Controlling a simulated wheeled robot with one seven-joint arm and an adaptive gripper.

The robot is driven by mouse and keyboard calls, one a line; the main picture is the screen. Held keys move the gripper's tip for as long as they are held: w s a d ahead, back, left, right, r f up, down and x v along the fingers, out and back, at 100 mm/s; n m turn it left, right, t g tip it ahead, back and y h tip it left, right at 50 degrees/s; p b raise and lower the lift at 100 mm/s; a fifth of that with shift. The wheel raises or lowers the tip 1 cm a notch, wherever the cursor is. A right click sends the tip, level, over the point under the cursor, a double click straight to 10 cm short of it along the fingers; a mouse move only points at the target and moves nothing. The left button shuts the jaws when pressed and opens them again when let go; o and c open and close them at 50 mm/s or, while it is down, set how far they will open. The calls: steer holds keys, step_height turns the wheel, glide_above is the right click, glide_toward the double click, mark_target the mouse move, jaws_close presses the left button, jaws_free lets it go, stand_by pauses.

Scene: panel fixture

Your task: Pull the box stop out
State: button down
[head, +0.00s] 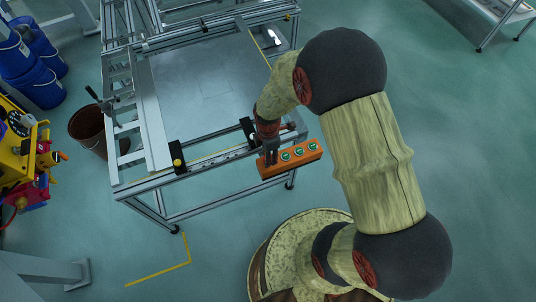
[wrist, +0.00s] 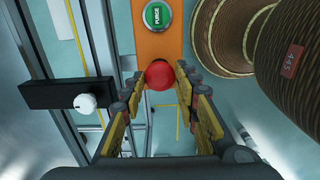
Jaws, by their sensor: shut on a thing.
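The control box is orange (head: 301,165) and sits at the front right corner of the metal frame table, with several green buttons along its top in the head view. In the head view my gripper (head: 270,153) stands over the left end of the box and hides the red button.
A black block with a white knob (wrist: 84,103) lies left of my gripper in the wrist view. Another black block with a yellow knob (head: 177,160) is on the table's front rail. A brown bin (head: 88,128) stands left of the table.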

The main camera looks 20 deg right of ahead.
steer(key=shift+w+r, duration=0.1)
steer(key=shift+r, duration=0.05)
steer(key=c, duration=1.3)
jaws_free()
steer(key=shift+c, duration=0.2)
step_height(320, 180, up, 12)
